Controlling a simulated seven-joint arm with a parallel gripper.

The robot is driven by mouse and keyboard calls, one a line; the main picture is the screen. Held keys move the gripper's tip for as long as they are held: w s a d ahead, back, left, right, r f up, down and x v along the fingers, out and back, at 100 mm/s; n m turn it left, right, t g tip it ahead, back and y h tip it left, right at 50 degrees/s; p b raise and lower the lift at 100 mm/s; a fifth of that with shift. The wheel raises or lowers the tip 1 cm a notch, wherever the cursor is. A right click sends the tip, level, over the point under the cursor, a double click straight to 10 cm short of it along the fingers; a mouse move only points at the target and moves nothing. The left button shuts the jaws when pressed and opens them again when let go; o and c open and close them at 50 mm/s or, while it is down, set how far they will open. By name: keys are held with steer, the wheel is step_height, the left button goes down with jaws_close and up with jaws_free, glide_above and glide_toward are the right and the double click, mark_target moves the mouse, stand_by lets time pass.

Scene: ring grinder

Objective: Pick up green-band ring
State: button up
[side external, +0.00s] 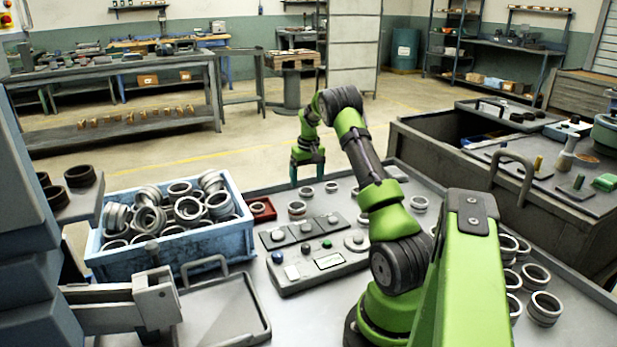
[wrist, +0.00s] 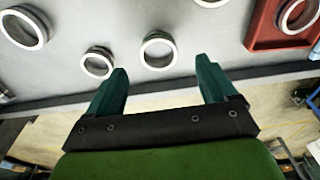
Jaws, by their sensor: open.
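My gripper (side external: 307,180) is open and empty above the far edge of the grey table. In the wrist view its two green fingers (wrist: 163,70) point toward the tabletop. One pale-rimmed ring (wrist: 158,50) lies between and just beyond the fingertips in the picture. A second ring (wrist: 98,62) lies beside the left fingertip. A third ring (wrist: 25,27) is at the upper left. In the side view, small rings (side external: 331,187) stand near my gripper.
A red tray (wrist: 262,40) holds a ring (wrist: 300,15); it also shows in the side view (side external: 262,217). A blue crate (side external: 180,255) full of rings stands at left. A control panel (side external: 285,278) sits mid-table. More rings (side external: 543,308) are at right.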

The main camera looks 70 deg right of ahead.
steer(key=f, duration=0.4)
steer(key=shift+w+d+f, duration=0.15)
steer(key=shift+d+f, duration=0.1)
steer(key=shift+c, duration=0.3)
steer(key=c, duration=1.1)
steer(key=shift+r, duration=0.1)
steer(key=shift+c, duration=0.2)
